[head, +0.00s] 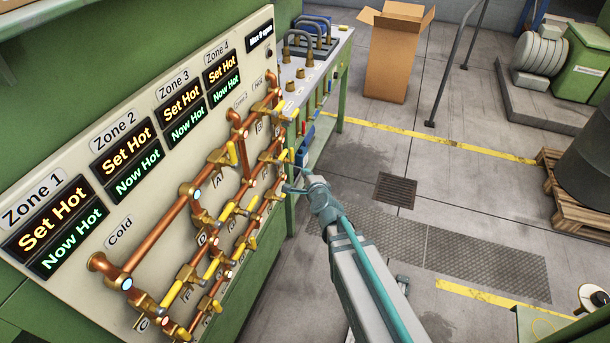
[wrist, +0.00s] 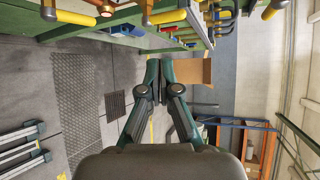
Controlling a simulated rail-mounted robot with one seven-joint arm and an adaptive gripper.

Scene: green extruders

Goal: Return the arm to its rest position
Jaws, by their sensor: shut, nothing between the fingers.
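My gripper (wrist: 162,98) shows in the wrist view with its two fingers together and nothing between them. In the head view my gripper (head: 292,188) is at the end of the arm, close to the right lower side of the valve panel (head: 70,270). The panel carries copper pipes (head: 160,228) with several yellow-handled valves (head: 172,293). I cannot tell from the head view whether the gripper touches a valve or stands just in front of it. In the wrist view, pipes and yellow handles (wrist: 165,17) run along the top edge, apart from the fingers.
Zone 1 to Zone 4 displays read "Set Hot" and "Now Hot". A green workbench (head: 340,75) stands beyond the panel. A cardboard box (head: 393,60), a floor grate (head: 396,190) and a pallet (head: 570,195) lie farther off. The floor right of the panel is largely free.

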